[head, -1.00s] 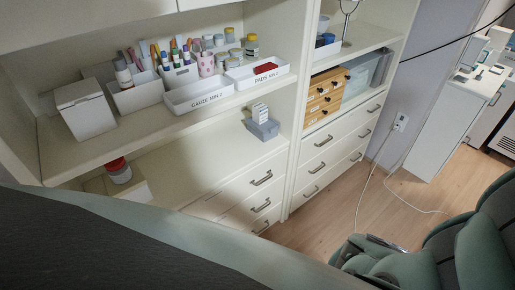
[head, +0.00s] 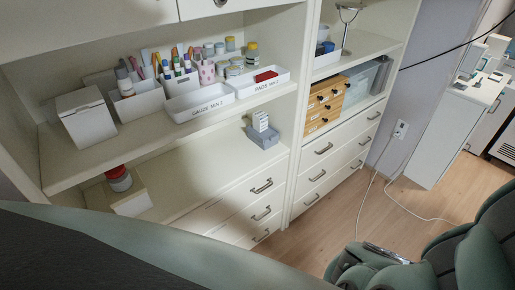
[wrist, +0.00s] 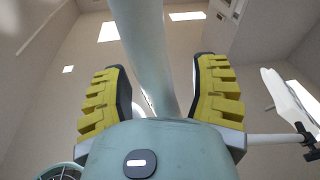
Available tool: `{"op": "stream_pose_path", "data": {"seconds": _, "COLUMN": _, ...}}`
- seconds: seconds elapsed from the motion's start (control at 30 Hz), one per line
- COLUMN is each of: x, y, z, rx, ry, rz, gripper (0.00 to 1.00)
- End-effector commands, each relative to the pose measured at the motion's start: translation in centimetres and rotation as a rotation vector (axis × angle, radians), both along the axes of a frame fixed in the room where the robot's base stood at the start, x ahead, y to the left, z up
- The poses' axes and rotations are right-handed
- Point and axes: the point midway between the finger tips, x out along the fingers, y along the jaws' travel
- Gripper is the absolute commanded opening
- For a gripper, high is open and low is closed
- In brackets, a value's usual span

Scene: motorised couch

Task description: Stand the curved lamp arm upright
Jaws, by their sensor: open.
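In the wrist view my gripper (wrist: 160,92) is open, with a yellow ribbed pad on each finger. A thick pale tube (wrist: 142,50), which looks like the curved lamp arm, runs from the top edge down between the fingers. Gaps show between the tube and both pads, with the right pad further from it. The tube's lower end is hidden behind a pale green housing with a lit button (wrist: 140,163); I cannot tell whether this housing belongs to the lamp. The gripper and lamp arm do not show clearly in the head view.
A green padded couch (head: 475,240) stands at lower right. White shelving with drawers (head: 225,200) holds trays and bottles at left. A pale cable (head: 385,195) crosses the wooden floor, where some room is free. In the wrist view, a white panel (wrist: 288,95) and rod are at right.

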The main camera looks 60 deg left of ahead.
Motion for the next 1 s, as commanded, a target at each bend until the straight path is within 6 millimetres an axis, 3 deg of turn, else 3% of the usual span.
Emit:
{"op": "stream_pose_path", "data": {"seconds": 0.3, "x": -0.9, "y": 4.4, "z": -0.6, "rx": 0.001, "ry": 0.001, "rz": 0.011, "gripper": 0.60}}
{"op": "stream_pose_path", "data": {"seconds": 0.5, "x": -1.3, "y": 6.2, "z": -0.9, "rx": 0.001, "ry": 0.000, "rz": 0.010, "gripper": 0.60}}
{"op": "stream_pose_path", "data": {"seconds": 1.0, "x": -1.6, "y": 6.8, "z": -0.9, "rx": -0.001, "ry": 0.001, "rz": 0.008, "gripper": 0.60}}
